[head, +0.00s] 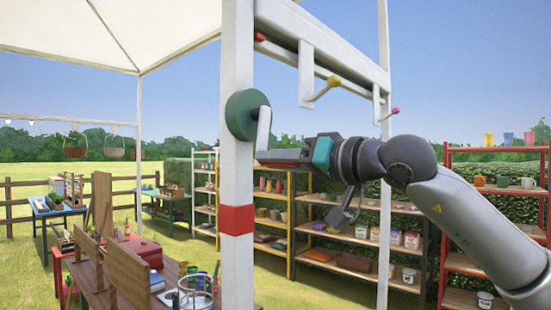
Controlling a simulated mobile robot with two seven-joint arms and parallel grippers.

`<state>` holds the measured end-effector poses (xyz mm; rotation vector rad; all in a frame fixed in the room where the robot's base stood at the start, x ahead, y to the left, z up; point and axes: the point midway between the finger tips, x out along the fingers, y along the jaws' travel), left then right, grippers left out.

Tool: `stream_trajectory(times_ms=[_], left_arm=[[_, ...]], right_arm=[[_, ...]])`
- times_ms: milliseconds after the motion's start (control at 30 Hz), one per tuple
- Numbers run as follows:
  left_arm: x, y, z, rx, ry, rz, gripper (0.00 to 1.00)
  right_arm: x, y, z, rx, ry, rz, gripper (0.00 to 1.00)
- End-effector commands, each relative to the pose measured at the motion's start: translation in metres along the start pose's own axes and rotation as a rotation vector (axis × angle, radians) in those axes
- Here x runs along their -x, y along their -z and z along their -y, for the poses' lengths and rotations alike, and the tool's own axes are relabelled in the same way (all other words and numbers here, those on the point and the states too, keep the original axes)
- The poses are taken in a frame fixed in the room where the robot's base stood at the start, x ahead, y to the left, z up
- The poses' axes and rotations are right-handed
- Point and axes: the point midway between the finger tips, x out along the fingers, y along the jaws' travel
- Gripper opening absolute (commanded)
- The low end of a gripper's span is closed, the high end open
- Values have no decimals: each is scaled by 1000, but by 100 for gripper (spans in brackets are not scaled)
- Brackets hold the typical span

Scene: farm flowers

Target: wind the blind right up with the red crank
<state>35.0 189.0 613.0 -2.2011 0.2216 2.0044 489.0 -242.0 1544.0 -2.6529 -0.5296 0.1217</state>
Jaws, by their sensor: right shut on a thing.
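A green round hub (241,114) sits on the white post, above a red band (237,219). A pale crank arm (264,128) hangs down from the hub. My right gripper (268,155) comes in from the right and is shut at the lower end of this arm. The crank's grip is hidden in the jaws, so its colour does not show. I cannot make out a hanging blind; a white beam (325,42) runs from the post to the upper right. My left gripper is out of view.
Yellow (334,80) and pink (395,111) knobs stick out below the beam. Shelves with pots (355,240) stand behind my right arm. A wooden table (110,285) with boards and jars is at lower left. Open grass lies beyond.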

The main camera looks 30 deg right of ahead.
Motion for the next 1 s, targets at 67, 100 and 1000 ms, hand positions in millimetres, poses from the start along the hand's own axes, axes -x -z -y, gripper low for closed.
stream_trajectory(times_ms=[67, 100, 1000], left_arm=[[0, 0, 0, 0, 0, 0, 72], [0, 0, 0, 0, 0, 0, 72], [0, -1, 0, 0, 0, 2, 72]], right_arm=[[0, 1, -3, -6, -3, -1, 0], [0, 1, -3, -6, -3, -2, 0], [0, 3, -5, -7, -3, -4, 50]])
